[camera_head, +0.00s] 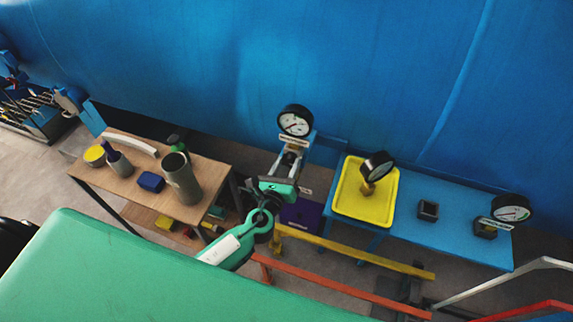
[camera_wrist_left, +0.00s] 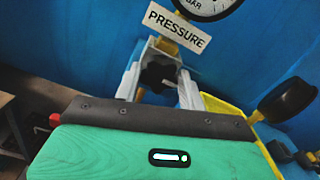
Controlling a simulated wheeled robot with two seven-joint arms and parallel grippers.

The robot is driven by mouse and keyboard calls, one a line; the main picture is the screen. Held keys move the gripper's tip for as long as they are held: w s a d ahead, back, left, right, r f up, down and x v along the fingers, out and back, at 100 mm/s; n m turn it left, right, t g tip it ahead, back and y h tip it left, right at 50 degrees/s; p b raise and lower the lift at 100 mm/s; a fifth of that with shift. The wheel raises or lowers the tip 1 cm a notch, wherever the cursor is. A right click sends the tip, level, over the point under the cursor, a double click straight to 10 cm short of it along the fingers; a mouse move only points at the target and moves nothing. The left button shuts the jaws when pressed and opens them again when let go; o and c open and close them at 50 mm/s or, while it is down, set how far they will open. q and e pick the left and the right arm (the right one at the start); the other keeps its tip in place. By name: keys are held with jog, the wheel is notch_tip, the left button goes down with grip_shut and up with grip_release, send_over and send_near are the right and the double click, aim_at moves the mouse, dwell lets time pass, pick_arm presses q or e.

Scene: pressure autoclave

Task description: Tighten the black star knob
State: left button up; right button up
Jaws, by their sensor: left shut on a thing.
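The black star knob (camera_wrist_left: 157,76) shows in the left wrist view below the "PRESSURE" label, partly hidden between my fingers. My left gripper (camera_wrist_left: 160,82) has its two pale fingers on either side of the knob and is shut on it. In the head view my left gripper (camera_head: 291,158) reaches up to just below a round white-faced pressure gauge (camera_head: 295,121). The knob cannot be made out clearly there. The gauge's lower edge also shows at the top of the left wrist view (camera_wrist_left: 207,5). My right gripper is in neither view.
A wooden table (camera_head: 115,187) with a grey cylinder (camera_head: 181,180) stands left. Blue wall lies behind.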

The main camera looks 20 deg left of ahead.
pick_arm(q)
jog(key=shift+f, duration=0.15)
jog(key=o, duration=1)
jog(key=shift+c, duration=0.2)
jog(key=shift+s, duration=0.5)
jog(key=s+b, duration=0.5)
jog(key=s, duration=0.8)
jog(key=shift+a, duration=0.2)
jog(key=shift+w, duration=0.1)
